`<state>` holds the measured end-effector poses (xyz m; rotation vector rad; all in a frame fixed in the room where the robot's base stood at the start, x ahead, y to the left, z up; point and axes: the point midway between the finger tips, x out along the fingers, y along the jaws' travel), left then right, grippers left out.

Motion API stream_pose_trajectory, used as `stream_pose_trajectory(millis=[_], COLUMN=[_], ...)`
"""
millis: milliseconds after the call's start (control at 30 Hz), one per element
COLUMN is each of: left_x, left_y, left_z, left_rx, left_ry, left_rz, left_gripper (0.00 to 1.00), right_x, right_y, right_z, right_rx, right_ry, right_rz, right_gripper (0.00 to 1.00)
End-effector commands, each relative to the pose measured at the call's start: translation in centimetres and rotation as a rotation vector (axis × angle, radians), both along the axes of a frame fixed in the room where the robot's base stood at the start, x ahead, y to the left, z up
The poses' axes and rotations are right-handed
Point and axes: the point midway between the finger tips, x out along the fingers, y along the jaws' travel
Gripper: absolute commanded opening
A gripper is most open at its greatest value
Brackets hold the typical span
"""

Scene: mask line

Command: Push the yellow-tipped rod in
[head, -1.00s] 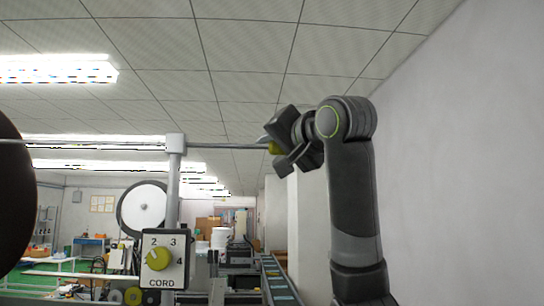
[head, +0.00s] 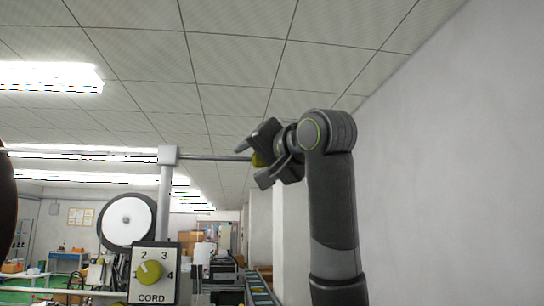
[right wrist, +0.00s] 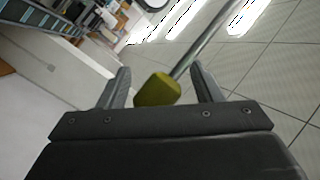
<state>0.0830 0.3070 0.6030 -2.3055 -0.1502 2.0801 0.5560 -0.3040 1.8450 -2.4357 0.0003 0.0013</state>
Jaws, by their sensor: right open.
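The rod (head: 215,158) is a thin grey bar that runs level through a bracket on top of a grey post (head: 165,200). Its yellow tip (head: 258,159) is at the rod's right end. My right gripper (head: 262,157) is open at that end, with its fingers on either side of the tip. In the right wrist view the yellow tip (right wrist: 158,90) sits between the two spread fingers (right wrist: 162,88), close to the palm; I cannot tell whether it touches the palm. My left gripper is not in view.
A CORD dial panel (head: 152,275) with a yellow knob stands below the post. A white round reel (head: 128,221) is behind it at the left. A dark round shape (head: 6,195) fills the left edge. A plain wall (head: 430,200) is at the right.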

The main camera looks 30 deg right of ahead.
Motion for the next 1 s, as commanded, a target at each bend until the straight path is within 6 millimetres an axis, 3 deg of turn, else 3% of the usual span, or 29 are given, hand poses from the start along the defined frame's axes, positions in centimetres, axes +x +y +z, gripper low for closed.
stream_pose_trajectory(millis=[167,567,1000], left_x=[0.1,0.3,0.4], left_y=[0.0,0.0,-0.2], left_z=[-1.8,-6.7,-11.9], left_rx=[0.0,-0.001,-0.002], left_ry=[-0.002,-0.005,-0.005], left_rz=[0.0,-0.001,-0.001], left_gripper=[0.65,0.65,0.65], right_x=[-2.3,-11.5,-14.7], right_y=[0.0,0.1,0.3], right_z=[-0.4,-0.5,-0.5], right_rx=[0.0,-0.001,-0.001], right_ry=[-0.006,-0.005,-0.002], right_rz=[0.0,0.003,0.004], right_gripper=[0.59,0.59,0.59])
